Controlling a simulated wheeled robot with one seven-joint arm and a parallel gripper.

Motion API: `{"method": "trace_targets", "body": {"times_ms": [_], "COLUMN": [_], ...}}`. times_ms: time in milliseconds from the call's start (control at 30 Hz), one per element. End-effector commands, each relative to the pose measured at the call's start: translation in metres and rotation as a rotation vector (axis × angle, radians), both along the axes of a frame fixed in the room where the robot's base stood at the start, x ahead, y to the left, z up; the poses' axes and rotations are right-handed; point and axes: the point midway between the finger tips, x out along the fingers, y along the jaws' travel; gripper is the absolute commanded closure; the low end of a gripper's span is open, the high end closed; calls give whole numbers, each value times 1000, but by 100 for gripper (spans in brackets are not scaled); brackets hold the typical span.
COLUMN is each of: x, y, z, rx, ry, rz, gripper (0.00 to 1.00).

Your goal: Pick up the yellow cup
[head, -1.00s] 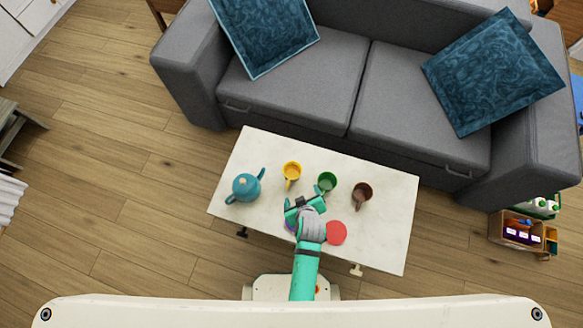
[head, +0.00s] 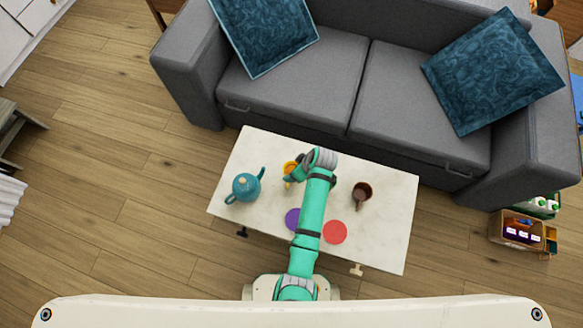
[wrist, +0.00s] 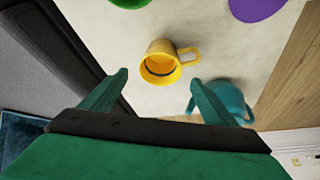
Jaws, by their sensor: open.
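The yellow cup (wrist: 160,62) shows in the wrist view just beyond my open fingers, with its handle to the right and its mouth toward the camera. In the head view the yellow cup (head: 289,169) is partly hidden behind my gripper (head: 294,175). In the wrist view my gripper (wrist: 159,82) is open, with its two green fingers apart and nothing held between them. The cup lies in line with the gap, and I cannot tell whether a finger touches it.
The white table (head: 388,225) bears a blue teapot (head: 246,187) left of the cup, a brown cup (head: 362,192) at right, and a purple disc (head: 293,218) and red disc (head: 335,232) in front. A green object (wrist: 130,2) shows at the wrist view's top edge. A grey sofa (head: 300,85) stands behind.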

Motion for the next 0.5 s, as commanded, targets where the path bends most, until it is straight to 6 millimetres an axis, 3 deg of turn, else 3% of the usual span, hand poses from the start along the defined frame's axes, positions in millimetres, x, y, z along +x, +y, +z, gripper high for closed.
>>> {"method": "trace_targets", "body": {"times_ms": [267, 500], "x": [4, 9], "y": [5, 14], "z": [-19, -51], "rx": [-1, 0], "ry": [1, 1], "rz": [0, 0], "gripper": [19, 19]}}
